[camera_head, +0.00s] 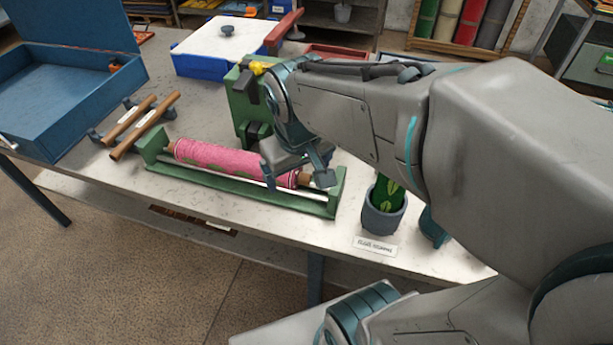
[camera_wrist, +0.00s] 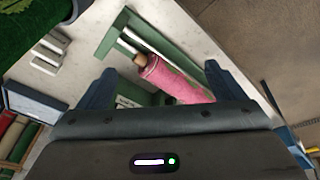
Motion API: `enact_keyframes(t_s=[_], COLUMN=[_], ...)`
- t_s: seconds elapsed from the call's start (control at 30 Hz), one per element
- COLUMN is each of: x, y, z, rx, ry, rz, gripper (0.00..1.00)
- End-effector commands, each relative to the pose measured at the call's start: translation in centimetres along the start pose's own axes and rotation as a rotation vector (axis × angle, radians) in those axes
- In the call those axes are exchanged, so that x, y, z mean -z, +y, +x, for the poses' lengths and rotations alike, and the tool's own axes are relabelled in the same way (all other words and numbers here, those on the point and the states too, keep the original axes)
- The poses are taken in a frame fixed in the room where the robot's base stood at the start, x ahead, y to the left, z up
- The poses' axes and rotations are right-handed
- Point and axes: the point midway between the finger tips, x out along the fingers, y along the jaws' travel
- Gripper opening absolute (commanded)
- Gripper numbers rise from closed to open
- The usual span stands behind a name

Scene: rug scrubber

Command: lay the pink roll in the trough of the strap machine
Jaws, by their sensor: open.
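The pink roll (camera_head: 225,159), with green marks and wooden ends, lies lengthwise between the end plates of a long green trough (camera_head: 230,183) on the table. In the wrist view the pink roll (camera_wrist: 170,81) runs roughly parallel to the green trough (camera_wrist: 118,32) and a white rod. I cannot tell exactly how the roll touches the trough's rods. My gripper (camera_head: 297,180) is over the roll's right end. In the wrist view my gripper (camera_wrist: 160,72) has its fingers wide apart, with the roll showing between them; it is not clamped.
A green upright machine part (camera_head: 242,105) stands behind the trough. Two wooden bars (camera_head: 143,126) and an open blue box (camera_head: 65,95) are on the left. A potted cactus (camera_head: 385,205) stands right of the trough. A blue-and-white cooler (camera_head: 222,45) is at the back.

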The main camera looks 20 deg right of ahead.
Motion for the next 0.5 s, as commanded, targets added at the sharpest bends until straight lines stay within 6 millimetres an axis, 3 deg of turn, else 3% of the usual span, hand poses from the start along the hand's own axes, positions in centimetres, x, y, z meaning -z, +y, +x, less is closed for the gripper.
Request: enact_keyframes(t_s=[0.1, 0.2, 0.5], x=[-3.1, -4.5, -5.2], y=[0.2, 0.1, 0.1], z=[-0.1, 0.0, 0.1], rx=[0.033, 0.051, 0.061], ry=[0.017, 0.024, 0.026], rz=[0.085, 0.125, 0.147], gripper=[0.89, 0.89, 0.89])
